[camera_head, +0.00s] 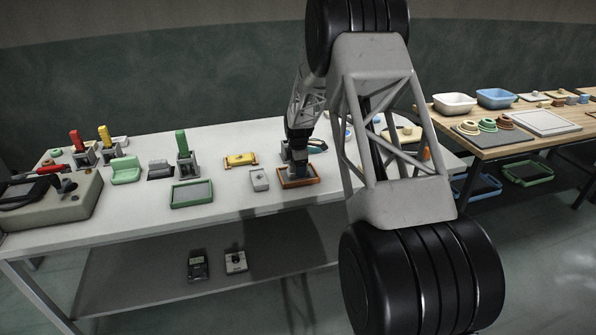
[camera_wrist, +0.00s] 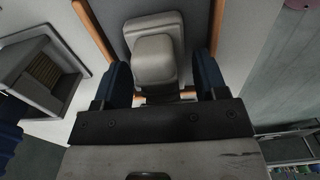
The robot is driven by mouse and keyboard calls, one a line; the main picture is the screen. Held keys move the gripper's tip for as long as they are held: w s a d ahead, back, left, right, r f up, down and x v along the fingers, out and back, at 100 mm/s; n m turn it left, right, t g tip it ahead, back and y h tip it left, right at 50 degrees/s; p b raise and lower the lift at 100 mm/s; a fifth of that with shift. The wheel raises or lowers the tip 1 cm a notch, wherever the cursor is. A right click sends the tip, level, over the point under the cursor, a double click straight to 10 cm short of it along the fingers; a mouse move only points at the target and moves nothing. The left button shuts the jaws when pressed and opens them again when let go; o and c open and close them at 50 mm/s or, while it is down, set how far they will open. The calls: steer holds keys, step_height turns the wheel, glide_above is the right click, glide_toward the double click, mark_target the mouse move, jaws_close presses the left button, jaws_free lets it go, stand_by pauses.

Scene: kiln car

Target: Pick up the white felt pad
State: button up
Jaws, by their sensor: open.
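A pale grey-white block with a raised rounded grip (camera_wrist: 155,60) shows in the wrist view and may be the white felt pad. It lies inside a tray with an orange-brown rim (camera_wrist: 97,30). My gripper (camera_wrist: 161,65) is open, with one blue finger on each side of the raised grip. I cannot tell whether the fingers touch it. In the head view my gripper (camera_head: 297,172) is down over the orange-brown tray (camera_head: 300,184), and it hides the block there.
A small pale grey item (camera_head: 259,180) stands just left of the tray. A yellow item (camera_head: 240,159) and a green-rimmed tray (camera_head: 191,194) are farther left. The white table's front strip is clear.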

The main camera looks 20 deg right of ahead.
steer(key=shift+f, duration=0.45)
steer(key=c, duration=0.7)
steer(key=shift+c, duration=0.2)
steer(key=shift+r, duration=0.2)
steer(key=shift+r, duration=0.55)
steer(key=shift+s+r, duration=0.2)
steer(key=shift+r, duration=0.35)
steer(key=shift+s+r, duration=0.2)
steer(key=shift+r, duration=0.35)
steer(key=s+a+r, duration=0.1)
steer(key=s, duration=1.4)
steer(key=shift+a+r, duration=0.15)
steer(key=shift+a, duration=0.25)
